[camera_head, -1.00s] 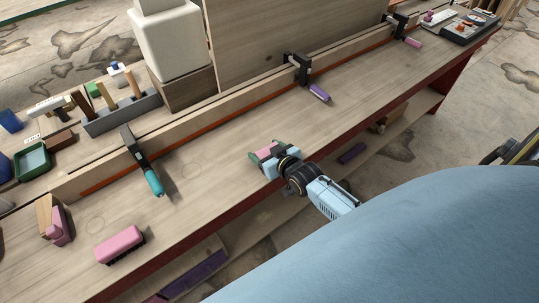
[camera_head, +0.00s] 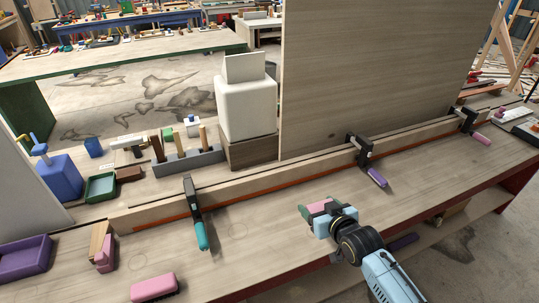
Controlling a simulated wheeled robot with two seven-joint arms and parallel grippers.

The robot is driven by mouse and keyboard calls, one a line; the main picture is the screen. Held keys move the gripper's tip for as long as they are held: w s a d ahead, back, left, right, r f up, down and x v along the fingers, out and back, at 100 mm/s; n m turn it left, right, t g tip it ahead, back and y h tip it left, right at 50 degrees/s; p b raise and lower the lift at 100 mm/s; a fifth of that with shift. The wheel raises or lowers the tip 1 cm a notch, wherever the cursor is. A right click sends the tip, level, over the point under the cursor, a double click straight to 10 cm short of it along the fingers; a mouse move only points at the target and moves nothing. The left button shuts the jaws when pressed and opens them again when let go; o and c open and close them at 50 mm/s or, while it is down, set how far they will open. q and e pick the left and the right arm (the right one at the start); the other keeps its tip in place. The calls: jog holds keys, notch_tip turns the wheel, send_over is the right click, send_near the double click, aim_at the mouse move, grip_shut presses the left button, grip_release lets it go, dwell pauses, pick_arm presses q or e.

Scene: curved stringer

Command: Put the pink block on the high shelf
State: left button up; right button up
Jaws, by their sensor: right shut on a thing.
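My right gripper (camera_head: 320,213) is over the front part of the workbench, right of the middle of the head view. It is shut on a pink block (camera_head: 319,206), which shows between its light blue and dark green parts. The gripper hides part of the block. Another pink piece (camera_head: 105,257) leans against a wooden block at the left, and a pink brush-like block (camera_head: 153,288) lies at the front left edge. I cannot pick out a high shelf for certain. My left gripper is not in view.
A tall wooden panel (camera_head: 370,75) and a white container (camera_head: 245,103) stand behind. The bench between gripper and teal clamp is clear.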

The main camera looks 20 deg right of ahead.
jog(key=shift+a+r+b, duration=0.2)
jog(key=shift+a+b, duration=0.1)
jog(key=shift+a, duration=0.15)
jog(key=s+a+r+b, duration=0.7)
jog(key=a+r, duration=0.1)
jog(key=w+d+f+p, duration=0.4)
jog(key=d+f+p, duration=0.1)
jog(key=w+d+f+p, duration=0.2)
jog(key=w+d, duration=0.1)
jog(key=shift+d+f, duration=0.15)
jog(key=shift+f, duration=0.2)
jog(key=shift+d+f+p, duration=0.25)
jog(key=shift+d+p, duration=0.05)
jog(key=shift+d, duration=0.05)
jog(key=shift+f, duration=0.1)
